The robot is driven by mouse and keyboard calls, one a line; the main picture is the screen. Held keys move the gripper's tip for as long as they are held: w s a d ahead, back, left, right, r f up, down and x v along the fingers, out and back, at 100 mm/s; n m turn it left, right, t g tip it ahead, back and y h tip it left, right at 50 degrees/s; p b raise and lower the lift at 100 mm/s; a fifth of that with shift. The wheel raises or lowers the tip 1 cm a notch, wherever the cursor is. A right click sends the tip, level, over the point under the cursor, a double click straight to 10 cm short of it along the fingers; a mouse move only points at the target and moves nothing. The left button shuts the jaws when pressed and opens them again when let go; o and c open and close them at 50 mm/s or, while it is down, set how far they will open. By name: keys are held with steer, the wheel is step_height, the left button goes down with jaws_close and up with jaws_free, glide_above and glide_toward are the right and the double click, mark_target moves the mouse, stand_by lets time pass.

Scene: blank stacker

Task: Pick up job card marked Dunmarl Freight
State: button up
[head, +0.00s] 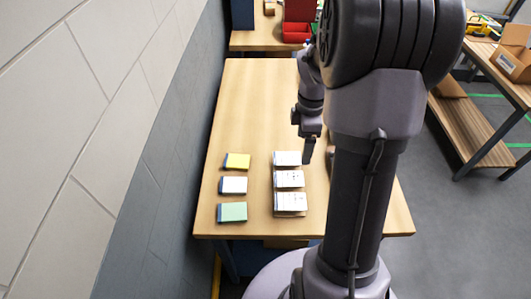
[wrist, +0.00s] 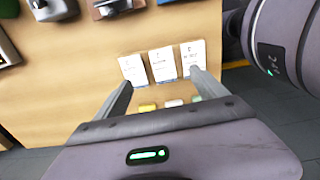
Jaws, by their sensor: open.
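Three white printed cards lie in a row on the wooden table: a back card (head: 287,158), a middle card (head: 289,179) and a front card (head: 290,202). The wrist view shows them as left (wrist: 132,69), middle (wrist: 163,66) and right (wrist: 191,57). Their print is too small to read, so I cannot tell which is marked Dunmarl Freight. My gripper (head: 307,152) is open and empty, above the table just right of the back card. In the wrist view its fingers (wrist: 160,79) spread in front of the cards, apart from them.
Left of the cards lie a yellow pad (head: 237,161), a white pad (head: 233,185) and a green pad (head: 232,212). The table (head: 250,100) is bare behind them. A wall runs along its left. Dark and grey objects (wrist: 115,7) stand at the wrist view's top. My arm hides the table's right.

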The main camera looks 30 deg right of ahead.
mark_target(298, 178)
step_height(298, 178, down, 15)
steer(key=b, duration=0.4)
steer(key=shift+s+b, duration=0.15)
steer(key=shift+b, duration=0.25)
steer(key=shift+f, duration=0.2)
steer(key=c, duration=1.4)
